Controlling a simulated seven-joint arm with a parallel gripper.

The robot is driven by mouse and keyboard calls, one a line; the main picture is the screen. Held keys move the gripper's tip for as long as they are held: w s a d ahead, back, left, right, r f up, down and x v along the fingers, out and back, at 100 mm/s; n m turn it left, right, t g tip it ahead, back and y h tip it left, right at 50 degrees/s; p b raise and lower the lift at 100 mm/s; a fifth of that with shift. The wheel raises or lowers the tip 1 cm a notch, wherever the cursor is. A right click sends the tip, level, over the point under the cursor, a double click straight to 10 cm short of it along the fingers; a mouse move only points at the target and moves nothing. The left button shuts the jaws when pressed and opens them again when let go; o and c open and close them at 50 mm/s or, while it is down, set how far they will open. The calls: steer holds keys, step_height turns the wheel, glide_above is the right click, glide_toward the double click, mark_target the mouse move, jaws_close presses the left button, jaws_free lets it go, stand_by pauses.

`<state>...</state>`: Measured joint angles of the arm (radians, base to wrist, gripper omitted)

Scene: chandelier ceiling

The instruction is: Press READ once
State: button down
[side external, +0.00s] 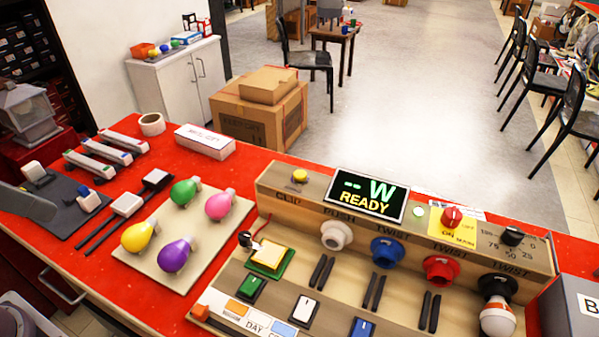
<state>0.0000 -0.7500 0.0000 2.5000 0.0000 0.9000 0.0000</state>
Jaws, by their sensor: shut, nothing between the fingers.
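The wooden test panel (262,201) stands on the red bench and carries a display (367,195) reading "-- W" and "READY". No button label legibly says READ. Candidates in view are a yellow round button (299,176) at the panel's top left and green (251,288), white (303,309) and blue (361,328) rocker-like buttons at its front. A large pale yellow block (269,254) sits on a green base. My gripper is not in view.
Coloured sockets, white (336,235), blue (387,252) and red (440,270), stick out from the panel, with a white bulb (497,318) at right. Several coloured bulbs lie on a beige board (206,238). A grey box (575,305) stands at right.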

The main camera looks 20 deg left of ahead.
stand_by(0.5)
steer(key=n+t+h, duration=0.3)
steer(key=n, duration=0.2)
glide_above(297, 176)
step_height(297, 176, down, 6)
steer(key=shift+f, duration=0.2)
steer(key=shift+f, duration=4.4)
steer(key=shift+f, duration=0.15)
steer(key=shift+f, duration=0.3)
